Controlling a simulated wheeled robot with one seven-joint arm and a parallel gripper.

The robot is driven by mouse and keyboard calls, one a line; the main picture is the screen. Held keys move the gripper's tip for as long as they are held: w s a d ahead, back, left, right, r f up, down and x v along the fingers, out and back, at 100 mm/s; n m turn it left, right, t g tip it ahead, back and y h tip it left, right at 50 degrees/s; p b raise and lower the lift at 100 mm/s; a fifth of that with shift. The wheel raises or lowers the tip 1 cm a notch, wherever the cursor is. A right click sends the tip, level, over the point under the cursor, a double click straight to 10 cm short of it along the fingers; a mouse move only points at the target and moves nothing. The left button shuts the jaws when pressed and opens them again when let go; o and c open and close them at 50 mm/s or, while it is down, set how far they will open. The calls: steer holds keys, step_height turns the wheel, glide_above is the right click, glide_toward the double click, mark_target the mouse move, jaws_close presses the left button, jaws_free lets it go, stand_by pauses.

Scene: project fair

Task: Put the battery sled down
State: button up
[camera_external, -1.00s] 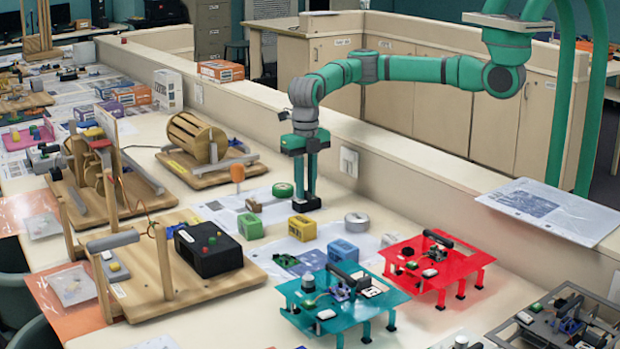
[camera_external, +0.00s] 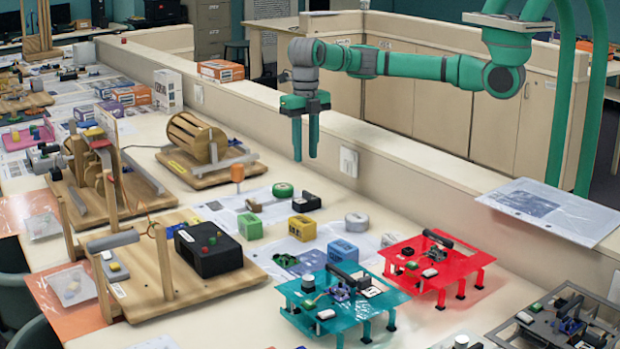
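My gripper (camera_external: 305,152) hangs above the far part of the bench, fingers pointing down, open and empty. Below it a small black block (camera_external: 307,202), which looks like the battery sled, rests on the bench behind a yellow block. There is a clear gap between my fingertips and the black block. No other thing is between the fingers.
Near the black block stand a green tape roll (camera_external: 283,189), a yellow block (camera_external: 302,228), a green block (camera_external: 250,226) and a grey round piece (camera_external: 356,222). A teal table-like frame (camera_external: 318,300) and a red one (camera_external: 430,262) stand nearer. A low wall runs behind.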

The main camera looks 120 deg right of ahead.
step_height(320, 180, up, 2)
stand_by(0.6)
